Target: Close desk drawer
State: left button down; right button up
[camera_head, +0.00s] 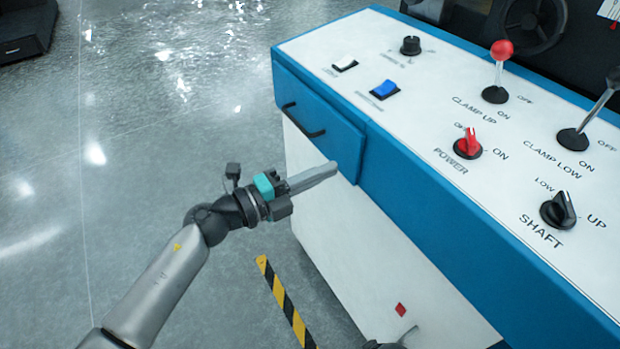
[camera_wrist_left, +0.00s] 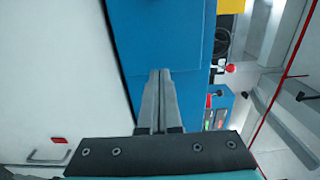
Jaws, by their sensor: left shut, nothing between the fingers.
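The desk drawer (camera_head: 312,112) has a blue front with a black bar handle (camera_head: 303,121), at the left end of the blue and white control desk. Its front looks close to flush with the desk; I cannot tell whether a small gap remains. My left gripper (camera_head: 334,168) is shut and empty, its fingertips by the drawer's lower right corner. In the left wrist view its closed fingers (camera_wrist_left: 160,76) overlap a blue panel (camera_wrist_left: 165,35); contact is unclear. A small grey and dark part at the bottom edge of the head view may belong to my right arm.
The desk top carries a black knob (camera_head: 410,45), a blue switch (camera_head: 385,89), a red power knob (camera_head: 467,145), a black shaft knob (camera_head: 559,211) and a red-balled lever (camera_head: 501,52). A yellow and black floor strip (camera_head: 283,297) lies beside the desk.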

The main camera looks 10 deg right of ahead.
pick_arm(q)
jog(key=p+v, duration=0.1)
jog(key=v, duration=0.9)
jog(key=shift+a+p, duration=0.25)
jog(key=shift+p, duration=0.15)
pick_arm(e)
jog(key=s+f, duration=0.1)
jog(key=s+d+f, duration=0.1)
jog(key=s+f, duration=0.1)
jog(key=shift+d, duration=0.2)
